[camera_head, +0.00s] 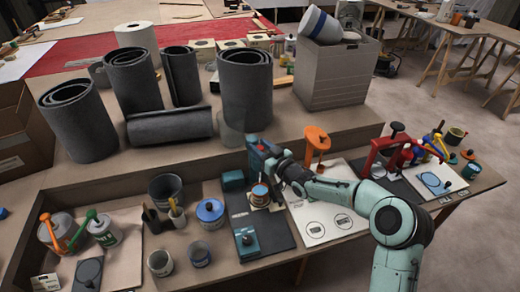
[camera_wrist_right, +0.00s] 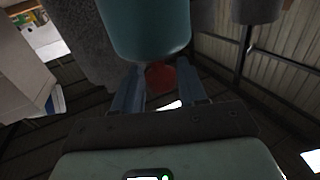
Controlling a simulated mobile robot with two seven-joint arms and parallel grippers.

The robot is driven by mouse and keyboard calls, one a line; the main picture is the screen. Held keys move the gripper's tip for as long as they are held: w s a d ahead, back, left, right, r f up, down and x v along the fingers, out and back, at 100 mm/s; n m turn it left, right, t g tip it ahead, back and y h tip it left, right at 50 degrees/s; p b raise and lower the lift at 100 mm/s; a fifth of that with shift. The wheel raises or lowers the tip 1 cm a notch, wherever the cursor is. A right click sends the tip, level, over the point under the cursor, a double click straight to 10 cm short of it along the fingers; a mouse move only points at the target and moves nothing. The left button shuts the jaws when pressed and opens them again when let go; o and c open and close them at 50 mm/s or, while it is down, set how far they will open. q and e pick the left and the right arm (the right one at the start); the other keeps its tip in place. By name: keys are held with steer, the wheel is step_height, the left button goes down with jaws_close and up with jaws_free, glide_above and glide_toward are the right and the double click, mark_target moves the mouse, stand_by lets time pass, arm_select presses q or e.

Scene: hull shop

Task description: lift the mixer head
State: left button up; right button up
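The mixer's teal head (camera_head: 256,150) rises near the middle of the bench, above a small round container (camera_head: 260,191). My right gripper (camera_head: 273,166) is at the head's right side, partly hiding it. In the right wrist view, the rounded teal head (camera_wrist_right: 146,30) fills the top middle. The two fingers of the right gripper (camera_wrist_right: 162,88) stand apart below it. A dark red round part (camera_wrist_right: 160,75) shows between or just beyond them; I cannot tell whether they touch it. My left gripper is not in view.
An orange press (camera_head: 316,145) stands close to the right, and a red stand (camera_head: 392,152) farther right. Dark rolls (camera_head: 245,88) stand behind on a raised shelf. Cans and a blue-lidded tin (camera_head: 210,212) crowd the left. A white board (camera_head: 325,222) lies beneath my right arm.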

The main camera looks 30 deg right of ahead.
steer(key=shift+s+r, duration=0.1)
steer(key=shift+r, duration=0.2)
steer(key=shift+s, duration=0.2)
steer(key=s, duration=0.4)
steer(key=s+d, duration=0.1)
steer(key=s, duration=0.3)
steer(key=s+d, duration=0.1)
steer(key=s, duration=0.3)
steer(key=shift+s, duration=0.4)
